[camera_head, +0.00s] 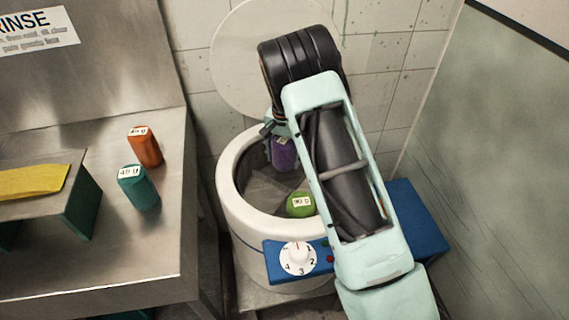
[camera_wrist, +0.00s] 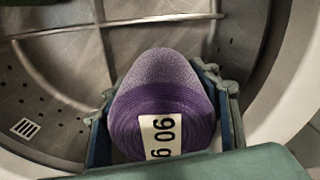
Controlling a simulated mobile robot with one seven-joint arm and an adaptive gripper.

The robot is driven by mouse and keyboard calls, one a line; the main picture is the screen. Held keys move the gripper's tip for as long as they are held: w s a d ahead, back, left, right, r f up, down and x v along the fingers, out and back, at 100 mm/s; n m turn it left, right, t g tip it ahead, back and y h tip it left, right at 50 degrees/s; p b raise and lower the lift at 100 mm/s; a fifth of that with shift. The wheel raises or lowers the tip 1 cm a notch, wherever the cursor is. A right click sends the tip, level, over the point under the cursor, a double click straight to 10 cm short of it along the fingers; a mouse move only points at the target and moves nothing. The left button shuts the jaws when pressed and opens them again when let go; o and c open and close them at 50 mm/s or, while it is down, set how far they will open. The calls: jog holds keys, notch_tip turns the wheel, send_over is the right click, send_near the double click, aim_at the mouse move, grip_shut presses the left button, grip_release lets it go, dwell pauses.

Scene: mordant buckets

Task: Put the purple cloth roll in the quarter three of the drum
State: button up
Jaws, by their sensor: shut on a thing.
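The purple cloth roll (camera_head: 284,155) is upright between the fingers of my gripper (camera_wrist: 163,100), which is shut on it. Its end with a white tag faces the wrist camera (camera_wrist: 135,125). In the head view it shows at the back of the opening of the white-rimmed drum (camera_head: 228,190). The drum's perforated metal floor and crossing divider bars (camera_wrist: 98,45) lie beyond the roll in the wrist view. A plate with dark strokes (camera_wrist: 25,128) is on the metal at left. I cannot tell which quarter is below the roll, or whether it touches the floor.
A green roll (camera_head: 300,206) is in the drum's front part. A dial (camera_head: 298,258) sits on the blue front panel. Orange (camera_head: 145,147) and teal (camera_head: 138,188) rolls stand on the steel counter (camera_head: 130,260) at left. The round lid (camera_head: 235,60) is raised behind. My arm hides the drum's right side.

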aim_at(285, 139)
jog(key=shift+w+d+f, duration=0.15)
jog(key=shift+w+f, duration=0.05)
jog(key=shift+f, duration=1.55)
jog(key=shift+f, duration=0.1)
jog(key=shift+f, duration=0.15)
jog(key=o, duration=1.1)
notch_tip(285, 139, up, 12)
jog(key=shift+r, duration=0.2)
